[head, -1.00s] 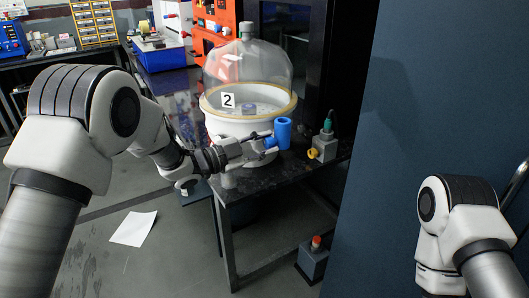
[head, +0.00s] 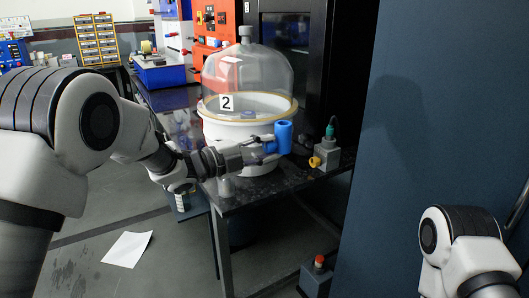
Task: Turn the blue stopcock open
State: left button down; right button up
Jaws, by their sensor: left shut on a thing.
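The blue stopcock (head: 284,137) is at the front right of a white vessel (head: 220,131) under a clear glass bell jar (head: 247,72). The vessel carries a label with the number 2. My left gripper (head: 268,147) reaches in from the left and is shut on the stopcock's blue handle. The fingers hide part of the handle and the stem. The upright blue cylinder of the stopcock shows beyond the fingertips. My right arm shows at the lower right, and its gripper is out of the picture.
The vessel stands on a dark bench (head: 257,190). A grey box with a yellow knob and green plug (head: 326,152) stands right of the stopcock. A box with a red button (head: 318,267) is on the floor. A dark blue panel (head: 440,120) fills the right side.

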dwell(0.3)
pick_arm(q)
jog(key=c, duration=0.8)
grip_release()
jog(key=v, duration=1.2)
